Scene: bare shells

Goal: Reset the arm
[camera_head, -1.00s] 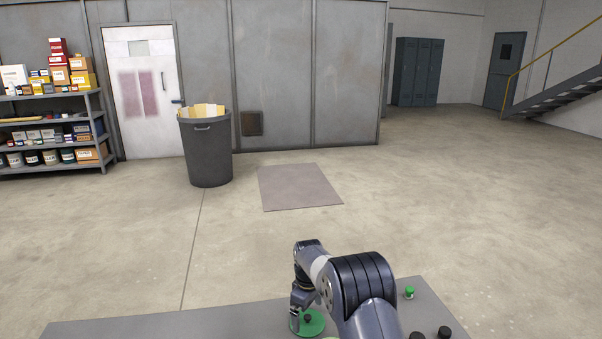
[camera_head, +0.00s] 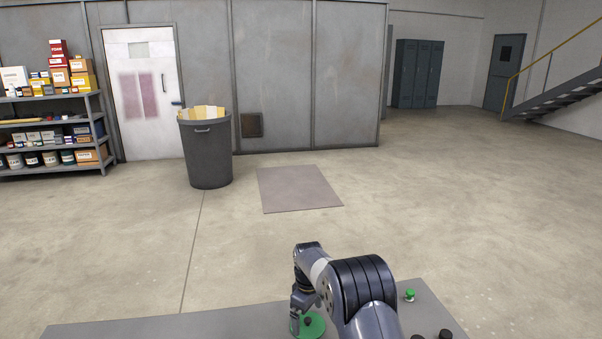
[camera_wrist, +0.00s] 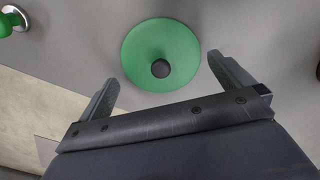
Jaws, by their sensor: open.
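My gripper (camera_wrist: 163,85) is open in the wrist view, with its two fingers spread apart and nothing between them that I can see is held. A green disc (camera_wrist: 160,42) with a black knob (camera_wrist: 160,68) in its middle lies on the grey surface just beyond the fingertips. In the head view my arm reaches down at the bottom centre, and my gripper (camera_head: 297,330) is over the left part of the green disc (camera_head: 316,325). The fingertips are partly hidden there.
A green-topped knob (camera_head: 410,295) and black knobs (camera_head: 445,335) stand on the right of the grey tabletop (camera_head: 150,329). Beyond it the floor is open, with a flat grey mat (camera_head: 298,188), a full bin (camera_head: 207,155) and shelves (camera_head: 50,130) at the left.

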